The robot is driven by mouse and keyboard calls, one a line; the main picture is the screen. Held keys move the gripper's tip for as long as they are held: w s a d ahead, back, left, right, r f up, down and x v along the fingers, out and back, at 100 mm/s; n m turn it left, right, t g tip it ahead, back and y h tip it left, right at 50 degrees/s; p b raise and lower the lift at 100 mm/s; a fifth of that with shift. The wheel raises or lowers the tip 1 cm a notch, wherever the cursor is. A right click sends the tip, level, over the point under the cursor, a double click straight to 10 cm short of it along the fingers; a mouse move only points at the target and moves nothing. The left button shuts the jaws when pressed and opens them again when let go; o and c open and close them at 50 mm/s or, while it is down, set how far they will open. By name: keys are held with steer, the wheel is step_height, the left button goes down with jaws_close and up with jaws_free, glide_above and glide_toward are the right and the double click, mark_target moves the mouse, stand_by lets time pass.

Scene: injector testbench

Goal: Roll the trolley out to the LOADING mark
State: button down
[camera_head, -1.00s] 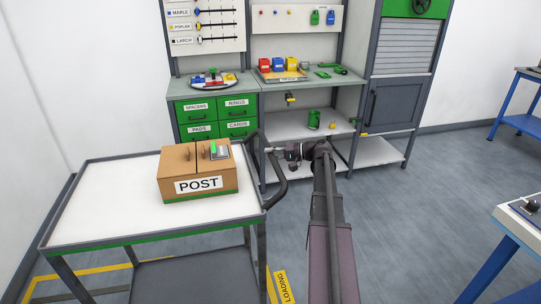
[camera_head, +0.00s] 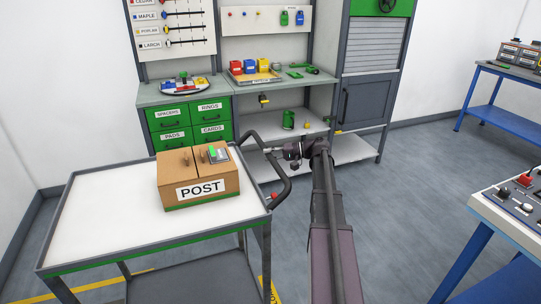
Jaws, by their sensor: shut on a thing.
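The trolley (camera_head: 100,215) stands at the left, with a white top, green-edged rim and grey lower shelf. A cardboard box marked POST (camera_head: 175,190) sits on its top. My gripper (camera_head: 272,150) is shut on the dark handle (camera_head: 283,183) at the trolley's right end. The fingertips are small here and partly hidden by the wrist. The yellow LOADING mark (camera_head: 267,287) shows on the floor at the bottom, mostly hidden by the trolley's leg and cut off by the picture's edge.
A workbench with green drawers (camera_head: 190,125) and open shelves stands behind, beside a grey cabinet (camera_head: 362,100). A blue-legged table (camera_head: 500,215) is at the lower right and another blue table (camera_head: 500,80) farther back. Open grey floor (camera_head: 400,200) lies between.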

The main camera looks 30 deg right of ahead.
steer(key=shift+d+f, duration=0.1)
steer(key=shift+d, duration=0.05)
steer(key=shift+c, duration=2.2)
jaws_free()
steer(key=shift+d, duration=0.1)
steer(key=shift+w, duration=0.1)
steer(key=shift+w, duration=0.1)
